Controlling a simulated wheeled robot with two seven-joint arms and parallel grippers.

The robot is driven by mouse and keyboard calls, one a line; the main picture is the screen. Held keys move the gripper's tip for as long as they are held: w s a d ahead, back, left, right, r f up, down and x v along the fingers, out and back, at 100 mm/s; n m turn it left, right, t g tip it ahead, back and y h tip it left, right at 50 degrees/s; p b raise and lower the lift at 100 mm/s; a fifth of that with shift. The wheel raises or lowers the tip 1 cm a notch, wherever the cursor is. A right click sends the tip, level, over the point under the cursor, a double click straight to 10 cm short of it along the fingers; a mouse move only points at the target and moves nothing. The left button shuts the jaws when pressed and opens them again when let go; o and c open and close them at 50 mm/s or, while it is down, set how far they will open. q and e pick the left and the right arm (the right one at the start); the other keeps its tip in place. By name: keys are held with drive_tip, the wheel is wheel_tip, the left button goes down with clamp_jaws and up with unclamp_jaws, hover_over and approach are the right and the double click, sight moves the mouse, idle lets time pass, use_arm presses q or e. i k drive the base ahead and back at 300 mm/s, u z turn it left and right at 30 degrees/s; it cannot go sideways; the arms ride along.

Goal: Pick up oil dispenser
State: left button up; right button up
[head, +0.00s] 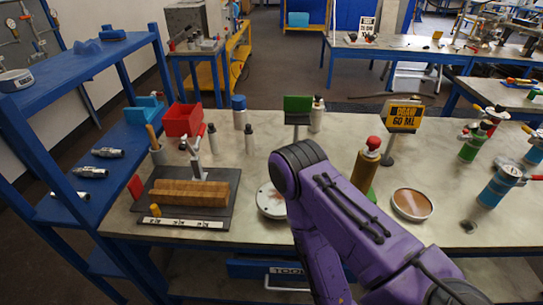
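A brown-gold bottle with a red top (366,170) stands upright on the workbench, right of centre in the head view. It looks most like the oil dispenser, but no label on it can be read. My purple arm comes in from the lower right and bends in front of the bench, left of the bottle. Its gripper is not in view. My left gripper is not in view either. Nothing is seen holding the bottle.
The workbench (340,115) also bears a dark board with a wooden block (190,193), a round dish (412,204), a yellow "60 ML" sign (404,116), a red bin (182,119) and several bottles. Valved vessels (502,183) stand at right. A blue shelf (85,62) is at left.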

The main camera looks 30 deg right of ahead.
sight(365, 167)
drive_tip(key=u, duration=1.7)
drive_tip(key=k, duration=1.05)
drive_tip(key=z, duration=1.7)
